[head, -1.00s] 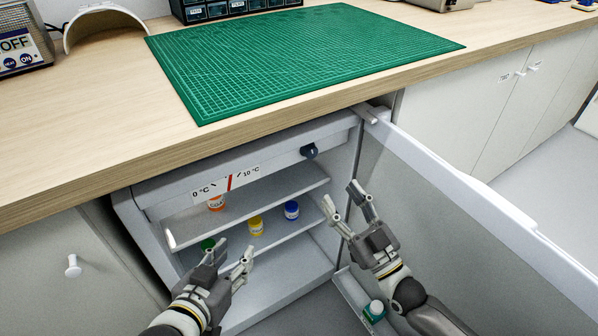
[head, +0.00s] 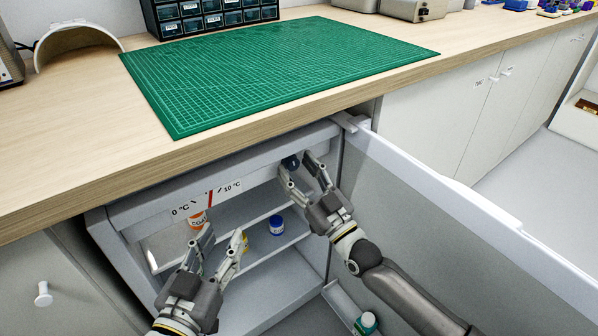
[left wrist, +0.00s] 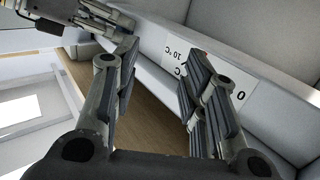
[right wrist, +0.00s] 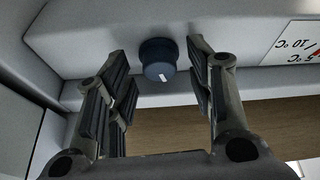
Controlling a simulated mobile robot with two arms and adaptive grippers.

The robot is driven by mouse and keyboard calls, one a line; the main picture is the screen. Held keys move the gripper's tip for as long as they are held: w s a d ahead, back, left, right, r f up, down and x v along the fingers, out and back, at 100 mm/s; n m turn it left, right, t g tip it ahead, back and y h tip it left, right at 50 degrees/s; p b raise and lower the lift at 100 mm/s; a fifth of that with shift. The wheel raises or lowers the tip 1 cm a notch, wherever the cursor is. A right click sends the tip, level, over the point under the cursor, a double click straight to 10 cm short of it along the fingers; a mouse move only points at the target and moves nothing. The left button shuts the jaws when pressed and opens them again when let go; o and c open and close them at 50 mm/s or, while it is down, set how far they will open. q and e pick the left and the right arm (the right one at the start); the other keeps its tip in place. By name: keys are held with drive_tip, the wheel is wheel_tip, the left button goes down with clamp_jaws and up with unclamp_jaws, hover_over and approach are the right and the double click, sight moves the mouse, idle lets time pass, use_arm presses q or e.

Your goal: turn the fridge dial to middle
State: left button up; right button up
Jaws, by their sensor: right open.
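The fridge dial (head: 290,162) is a dark blue knob on the panel at the top of the open fridge. In the right wrist view the dial (right wrist: 157,60) shows a white pointer mark and sits between and beyond my fingertips. My right gripper (head: 302,166) is open at the dial, its fingers on either side; I see no contact. The temperature label (head: 207,198) reads 0 °C to 10 °C with a red mark between. My left gripper (head: 222,238) is open and empty in front of the shelves, left of the right gripper.
The fridge door (head: 440,205) stands open on the right, close to my right arm. Jars stand on the shelves, among them an orange one (head: 197,219) and a blue one (head: 276,225). The wooden bench (head: 75,130) overhangs the fridge, with a green mat (head: 270,70) on it.

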drive_tip(key=shift+c, duration=0.5)
drive_tip(key=c, duration=0.9)
drive_tip(key=shift+r+m+t+h+p, duration=0.15)
drive_tip(key=shift+m+t+h+p, duration=0.25)
drive_tip(key=shift+m+p, duration=0.7)
drive_tip(key=m+h+p, duration=0.1)
drive_tip(key=m, duration=0.1)
drive_tip(key=shift+m+t, duration=0.3)
drive_tip(key=shift+t, duration=0.1)
use_arm(q)
drive_tip(key=s+a+f+g+y, duration=0.2)
drive_tip(key=s+a+f+g, duration=0.2)
drive_tip(key=s+f+g, duration=0.4)
wheel_tip(320, 180, down, 5)
drive_tip(key=shift+s+f+n+g+y, duration=0.1)
drive_tip(key=shift+s+n+g+y, duration=0.25)
drive_tip(key=shift+g, duration=0.35)
drive_tip(key=shift+w+a, duration=0.1)
use_arm(e)
drive_tip(key=o, duration=1)
drive_tip(key=v, duration=1.2)
drive_tip(key=shift+s, duration=0.15)
